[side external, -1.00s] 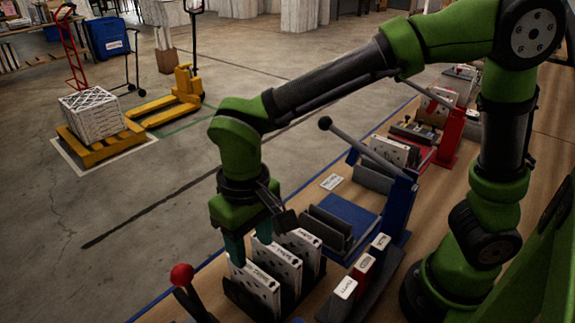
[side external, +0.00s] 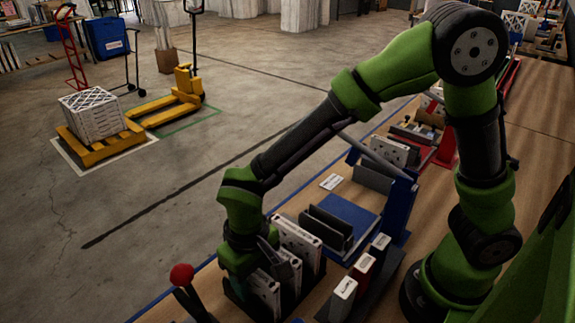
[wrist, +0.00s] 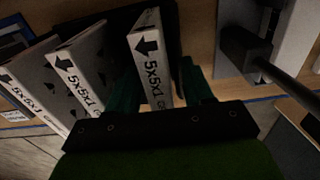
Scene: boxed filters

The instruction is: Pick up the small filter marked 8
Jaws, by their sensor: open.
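Several white filters with black arrows and "5x5x1" print stand in a dark rack. In the wrist view they are the right filter (wrist: 150,62), the middle filter (wrist: 84,68) and the left filter (wrist: 40,88). I cannot read an 8 on any of them. My gripper (wrist: 156,78) is open, with one teal finger on each side of the right filter. Whether the fingers touch it is unclear. In the side view my gripper (side external: 250,272) is low over the nearest filter (side external: 264,293), its fingers mostly hidden. The far filter (side external: 298,241) stands clear of it.
A red-knobbed lever (side external: 181,275) stands close at left. Labelled blocks (side external: 343,289) stand in a row to the right. Behind the rack are a dark slotted holder (side external: 328,228) and a blue fixture (side external: 398,205) with a long handle. The other filters stand close beside my gripper.

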